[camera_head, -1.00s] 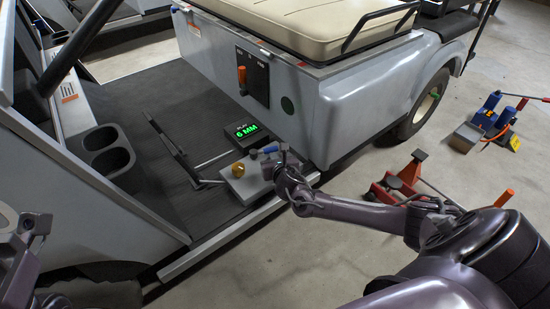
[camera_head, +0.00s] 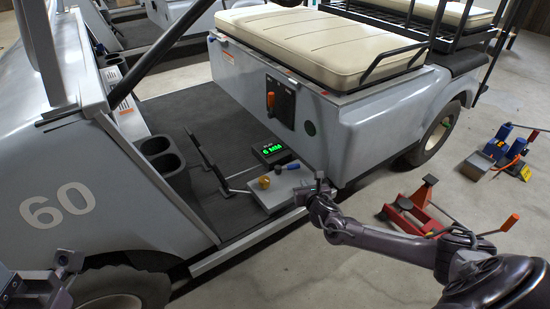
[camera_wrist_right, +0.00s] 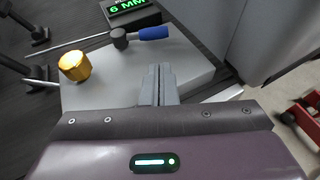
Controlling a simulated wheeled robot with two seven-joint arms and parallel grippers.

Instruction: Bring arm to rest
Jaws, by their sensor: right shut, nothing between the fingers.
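My right gripper (camera_head: 318,187) is beside the outer edge of the grey box (camera_head: 287,185) on the cart floor. In the right wrist view its fingers (camera_wrist_right: 158,72) are closed together and empty, pointing over the box's pale top (camera_wrist_right: 185,60). The right arm reaches in from the lower right. My left gripper (camera_head: 62,268) shows only in part at the lower left edge; its fingertips are hard to read.
The box carries a brass knob (camera_head: 264,182) and a blue-handled tool (camera_head: 291,165). A green "6 MM" display (camera_head: 271,152) sits behind. The cart's seat body (camera_head: 365,130) rises close by. A red jack (camera_head: 415,208) and blue device (camera_head: 503,150) stand on the floor at right.

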